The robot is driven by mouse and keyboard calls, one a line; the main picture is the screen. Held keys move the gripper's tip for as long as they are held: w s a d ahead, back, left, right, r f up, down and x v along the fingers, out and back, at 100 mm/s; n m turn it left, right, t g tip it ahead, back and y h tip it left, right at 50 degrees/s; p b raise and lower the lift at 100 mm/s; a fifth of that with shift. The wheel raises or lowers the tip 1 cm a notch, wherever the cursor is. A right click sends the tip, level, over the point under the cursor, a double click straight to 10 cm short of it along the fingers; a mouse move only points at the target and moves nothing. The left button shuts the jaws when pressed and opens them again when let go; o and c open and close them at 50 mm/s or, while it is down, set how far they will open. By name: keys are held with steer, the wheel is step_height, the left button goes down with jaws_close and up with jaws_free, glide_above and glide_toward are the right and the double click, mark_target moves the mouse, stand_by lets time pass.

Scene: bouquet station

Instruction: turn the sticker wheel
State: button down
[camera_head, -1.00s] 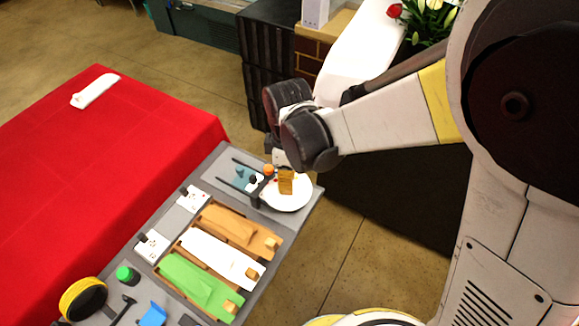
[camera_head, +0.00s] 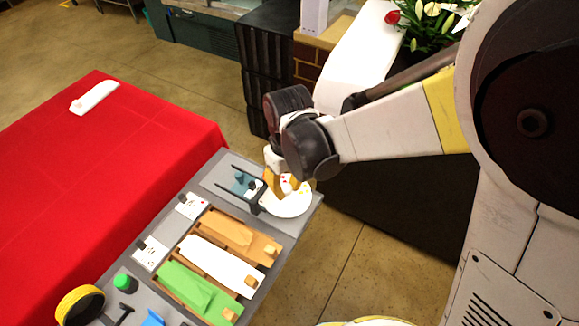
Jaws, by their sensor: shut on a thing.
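The fingertips are small and partly hidden by the wrist. My wrist also hides part of the wheel's far side.
Dark bars and a small blue piece (camera_head: 240,183) sit just left of the wheel. Orange, white and green wrap sheets (camera_head: 215,262) lie in wooden holders nearer the front. The red table (camera_head: 110,170) is at left; flowers (camera_head: 430,22) stand at the back right.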

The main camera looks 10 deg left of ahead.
mark_target(288, 187)
steer(key=shift+m, duration=0.4)
steer(key=c, duration=1.2)
jaws_free()
steer(key=shift+o, duration=0.2)
step_height(288, 187, up, 12)
steer(key=shift+d, duration=0.15)
